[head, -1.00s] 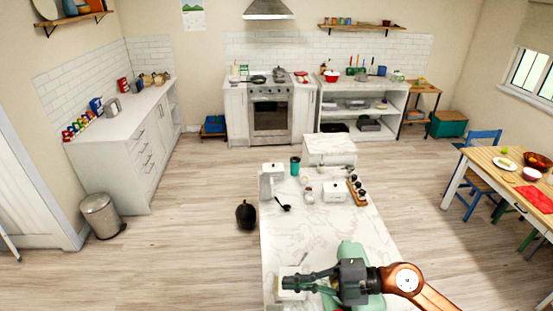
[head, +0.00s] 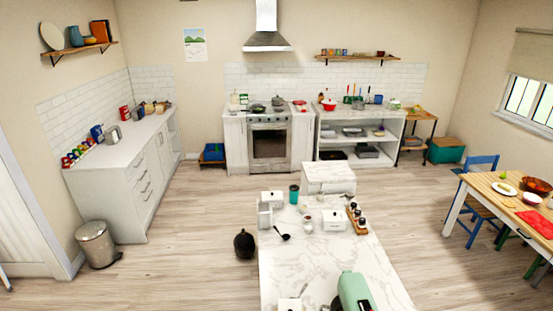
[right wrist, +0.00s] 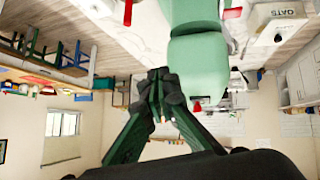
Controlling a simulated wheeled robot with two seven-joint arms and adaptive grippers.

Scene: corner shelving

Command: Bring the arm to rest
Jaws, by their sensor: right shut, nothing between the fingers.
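My right gripper (right wrist: 158,82) shows in the right wrist view with its dark green fingers shut together and nothing between them. It is out of the head view. A mint-green appliance (right wrist: 197,60), which looks like a stand mixer, is close beyond the fingertips. It also shows at the bottom of the head view (head: 354,290) on the marble-topped island (head: 315,262). I cannot tell the exact gap between the fingers and the appliance. My left gripper is in neither view.
A white box marked OATS (right wrist: 282,28) is near the appliance. The island's far end holds a white canister (head: 334,220), a green cup (head: 294,194) and a ladle (head: 282,233). A dining table (head: 508,200) stands at the right. Floor (head: 195,245) left of the island is largely open.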

